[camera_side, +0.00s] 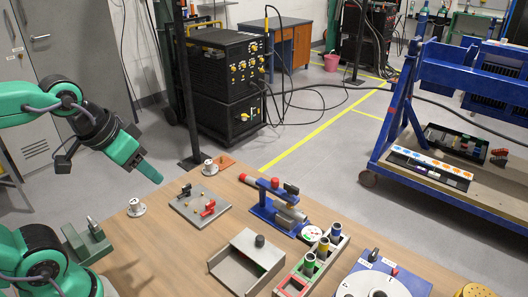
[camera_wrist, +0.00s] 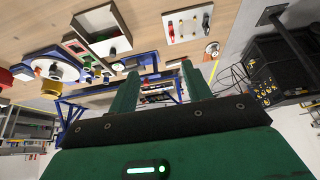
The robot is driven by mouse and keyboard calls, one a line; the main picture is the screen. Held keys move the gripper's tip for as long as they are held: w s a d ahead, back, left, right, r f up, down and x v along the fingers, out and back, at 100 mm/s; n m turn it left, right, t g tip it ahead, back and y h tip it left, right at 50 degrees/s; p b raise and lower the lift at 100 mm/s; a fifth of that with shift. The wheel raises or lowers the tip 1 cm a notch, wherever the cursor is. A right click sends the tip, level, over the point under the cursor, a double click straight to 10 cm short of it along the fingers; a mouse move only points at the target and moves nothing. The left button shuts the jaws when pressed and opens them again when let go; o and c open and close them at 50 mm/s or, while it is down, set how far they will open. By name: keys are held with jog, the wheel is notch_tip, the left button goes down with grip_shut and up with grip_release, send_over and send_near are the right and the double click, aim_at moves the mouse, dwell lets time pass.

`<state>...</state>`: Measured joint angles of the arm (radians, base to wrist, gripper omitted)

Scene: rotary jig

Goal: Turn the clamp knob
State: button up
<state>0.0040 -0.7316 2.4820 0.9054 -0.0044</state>
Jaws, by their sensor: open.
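My gripper (camera_side: 148,172) hangs in the air above the left part of the wooden table, apart from everything on it. Its two green fingers stand apart with nothing between them in the wrist view (camera_wrist: 157,85). A blue clamp fixture (camera_side: 277,214) with a red-ended bar and a grey cylinder stands mid-table, to the right of my gripper. A blue plate with a pale round disc (camera_side: 370,285) sits at the front right; its disc also shows at the left of the wrist view (camera_wrist: 58,66). I cannot tell which part is the clamp knob.
A grey plate with red and black toggle handles (camera_side: 200,206) lies nearest my gripper. An open grey box (camera_side: 235,262) and a rack with coloured cylinders (camera_side: 318,262) stand at the front. Small white round pieces (camera_side: 136,208) stand at the left. Bare wood lies between them.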

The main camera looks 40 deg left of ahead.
jog(key=w+d+r+g, duration=0.1)
jog(key=w+d+r, duration=0.15)
jog(key=w, duration=0.45)
jog(key=g, duration=0.5)
send_over(291, 186)
notch_tip(291, 186, down, 8)
jog(key=shift+w+f, duration=0.1)
jog(key=shift+f, duration=3.9)
